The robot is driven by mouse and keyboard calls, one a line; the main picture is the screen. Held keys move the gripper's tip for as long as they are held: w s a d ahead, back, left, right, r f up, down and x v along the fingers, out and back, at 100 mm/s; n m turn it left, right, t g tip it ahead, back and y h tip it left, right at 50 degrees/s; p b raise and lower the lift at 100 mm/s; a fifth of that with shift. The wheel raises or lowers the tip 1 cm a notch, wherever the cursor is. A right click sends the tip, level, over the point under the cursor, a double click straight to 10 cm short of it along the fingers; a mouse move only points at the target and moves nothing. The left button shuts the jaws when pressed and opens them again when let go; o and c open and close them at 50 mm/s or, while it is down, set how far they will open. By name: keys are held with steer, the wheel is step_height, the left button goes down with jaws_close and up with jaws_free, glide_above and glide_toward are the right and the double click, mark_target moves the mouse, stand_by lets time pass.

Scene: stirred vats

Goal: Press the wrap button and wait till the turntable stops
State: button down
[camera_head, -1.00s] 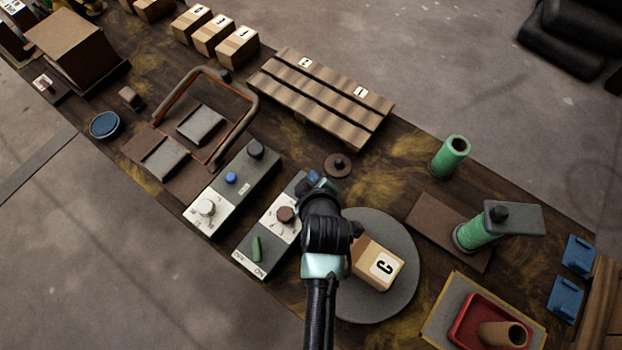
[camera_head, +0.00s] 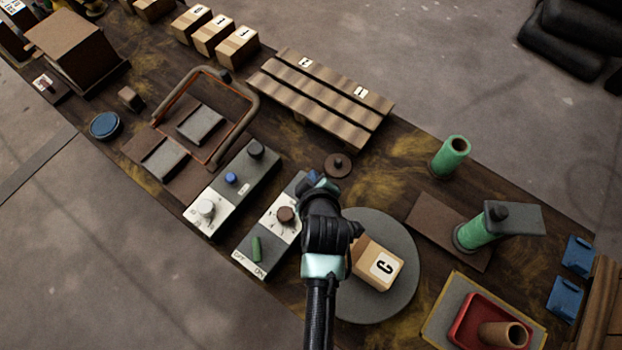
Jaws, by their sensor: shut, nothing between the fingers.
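The turntable (camera_head: 398,300) is a round grey disc right of my arm. A cardboard box marked C (camera_head: 378,264) sits on it, near its middle. The control panel (camera_head: 268,238) left of my arm has a brown knob, a green switch and OFF and ON labels. My gripper (camera_head: 315,180) is shut and points down at the panel's far end. My wrist hides that end, so the wrap button and any contact with it cannot be made out.
A second panel (camera_head: 218,196) with a blue button and knobs stands to the left. A slatted pallet (camera_head: 320,97) lies behind. Green rolls (camera_head: 451,157), a brown plate (camera_head: 425,215) and a red tray (camera_head: 466,322) are to the right.

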steer(key=shift+f, duration=0.15)
steer(key=shift+f, duration=0.25)
steer(key=shift+f+b, duration=0.65)
steer(key=shift+b, duration=0.05)
stand_by(0.8)
stand_by(0.3)
steer(key=shift+r+p, duration=1.05)
